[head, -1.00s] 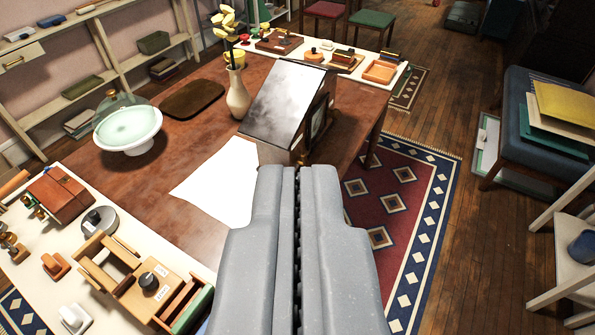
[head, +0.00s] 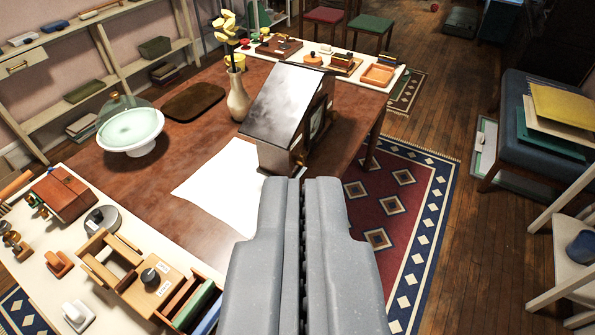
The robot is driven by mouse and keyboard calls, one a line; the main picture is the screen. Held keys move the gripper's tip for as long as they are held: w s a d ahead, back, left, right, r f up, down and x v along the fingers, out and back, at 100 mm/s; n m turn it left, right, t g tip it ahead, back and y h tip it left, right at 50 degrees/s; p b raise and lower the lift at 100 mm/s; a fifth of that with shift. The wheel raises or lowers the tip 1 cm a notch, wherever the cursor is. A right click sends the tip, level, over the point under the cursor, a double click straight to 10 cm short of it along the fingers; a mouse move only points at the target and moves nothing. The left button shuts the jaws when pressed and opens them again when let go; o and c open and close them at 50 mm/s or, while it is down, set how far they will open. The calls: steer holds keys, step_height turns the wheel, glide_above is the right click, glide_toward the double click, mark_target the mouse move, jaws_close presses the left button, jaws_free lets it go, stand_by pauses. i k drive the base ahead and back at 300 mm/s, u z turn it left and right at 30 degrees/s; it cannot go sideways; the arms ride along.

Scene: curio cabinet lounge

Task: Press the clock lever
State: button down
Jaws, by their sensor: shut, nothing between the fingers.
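A box-shaped clock (head: 285,115) with a dark, glossy sloping top stands on the brown table. Its face is on the right side and shows only at a steep angle. The gripper hides part of the table edge and floor.
On the brown table (head: 180,135) are a white sheet (head: 228,190), a vase with yellow flowers (head: 237,95), a cake stand (head: 132,130) and a dark board (head: 193,101). A white side surface (head: 85,262) at lower left holds several wooden items. A patterned rug (head: 405,200) lies right of the table.

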mark_target(302, 162)
steer(key=z, duration=0.5)
steer(key=k, duration=1.2)
steer(key=z, duration=0.4)
steer(key=i, duration=1.1)
steer(key=u, duration=0.65)
steer(key=i, duration=1.1)
steer(key=u, duration=0.45)
